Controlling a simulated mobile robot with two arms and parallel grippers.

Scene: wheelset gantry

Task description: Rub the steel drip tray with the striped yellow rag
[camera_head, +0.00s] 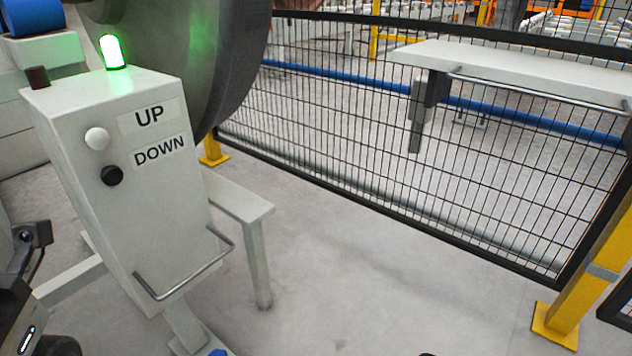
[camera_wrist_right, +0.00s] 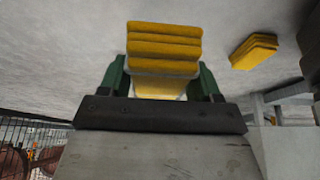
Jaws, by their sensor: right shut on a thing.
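The striped yellow rag (camera_wrist_right: 163,48) is in the right wrist view, a folded yellow block with darker bands across it. My right gripper (camera_wrist_right: 164,78) is shut on it, with a green finger on each side. The rag sticks out beyond the fingertips, against grey floor. I cannot make out the steel drip tray in either view. My right gripper is not visible in the head view, and my left gripper is in neither view.
A pale control box (camera_head: 130,190) with UP and DOWN buttons, a lit green lamp (camera_head: 113,51) and a front rail stands at left. A mesh fence (camera_head: 400,130) and grey shelf (camera_head: 520,72) lie behind. Another yellow piece (camera_wrist_right: 254,51) is unclear. Open floor (camera_head: 350,270) lies in front.

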